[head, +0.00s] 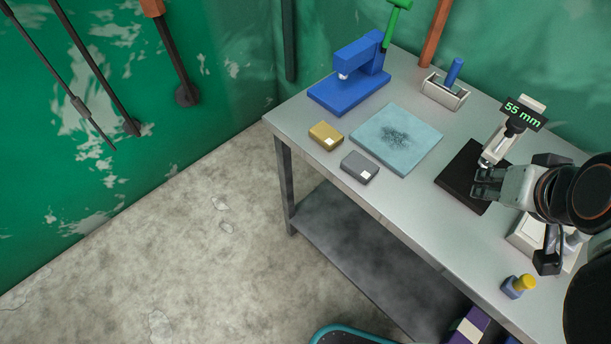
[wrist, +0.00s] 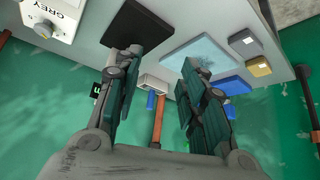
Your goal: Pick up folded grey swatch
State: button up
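The folded grey swatch (head: 360,167) lies flat on the metal table near its front left edge, with a small white label on top. In the wrist view the grey swatch (wrist: 241,37) shows at the upper right, clear of my fingers. My gripper (head: 487,183) is over the black pad, well to the right of the swatch. In the wrist view my gripper (wrist: 160,72) has its two fingers spread wide with nothing between them.
A folded yellow swatch (head: 326,136) lies just left of the grey one. A light blue mat (head: 396,139) lies close on the right. A blue press (head: 351,77), a black pad (head: 464,178) and a stand with a "55 mm" display (head: 524,113) are on the table.

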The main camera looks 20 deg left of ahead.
aim_at(356, 164)
jog(key=u, duration=0.85)
jog(key=i+j, duration=0.1)
jog(key=j, duration=0.6)
jog(key=k+l, duration=0.2)
jog(key=i+j, duration=0.2)
jog(key=i, duration=0.1)
